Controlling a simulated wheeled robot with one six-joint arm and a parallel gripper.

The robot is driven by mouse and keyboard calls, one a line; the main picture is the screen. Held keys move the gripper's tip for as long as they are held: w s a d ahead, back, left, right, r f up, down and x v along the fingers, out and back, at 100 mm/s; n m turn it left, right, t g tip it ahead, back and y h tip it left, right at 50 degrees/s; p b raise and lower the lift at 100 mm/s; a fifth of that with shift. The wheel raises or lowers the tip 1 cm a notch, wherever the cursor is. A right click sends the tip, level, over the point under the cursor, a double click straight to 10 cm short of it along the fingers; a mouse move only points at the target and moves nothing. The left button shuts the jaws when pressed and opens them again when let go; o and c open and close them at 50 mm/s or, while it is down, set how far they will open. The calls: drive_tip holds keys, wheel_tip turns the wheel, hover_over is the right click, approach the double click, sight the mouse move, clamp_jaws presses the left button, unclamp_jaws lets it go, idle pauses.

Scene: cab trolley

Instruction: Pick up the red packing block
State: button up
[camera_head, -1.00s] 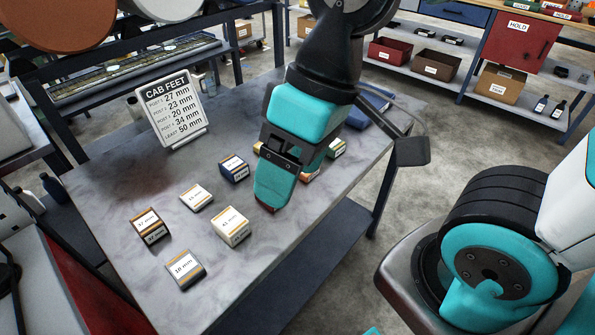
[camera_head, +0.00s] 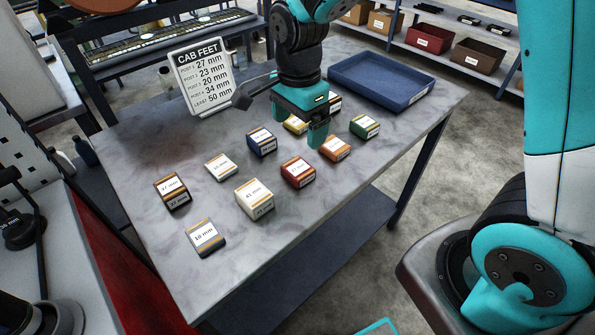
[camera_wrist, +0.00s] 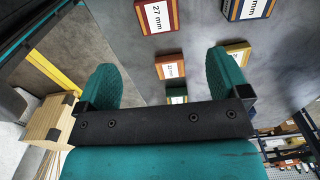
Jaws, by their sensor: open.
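The red packing block (camera_head: 298,171) sits on the grey table, with a white label on top. In the wrist view the red block (camera_wrist: 156,16) is at the top centre, its label reading 27 mm, past my fingertips.
An orange block (camera_head: 335,148) and a blue block (camera_head: 261,141) flank the red one; a cream block (camera_head: 254,198) lies nearer. Yellow (camera_head: 295,124) and green (camera_head: 365,126) blocks are near my gripper. A blue tray (camera_head: 423,95) and the CAB FEET sign (camera_head: 203,77) stand at the back.

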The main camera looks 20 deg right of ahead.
sight(299, 167)
wheel_tip(299, 167, down, 12)
drive_tip(key=shift+s+r+p, duration=0.1)
drive_tip(key=shift+r+p, duration=0.05)
drive_tip(key=shift+p, duration=0.15)
drive_tip(key=c, duration=1)
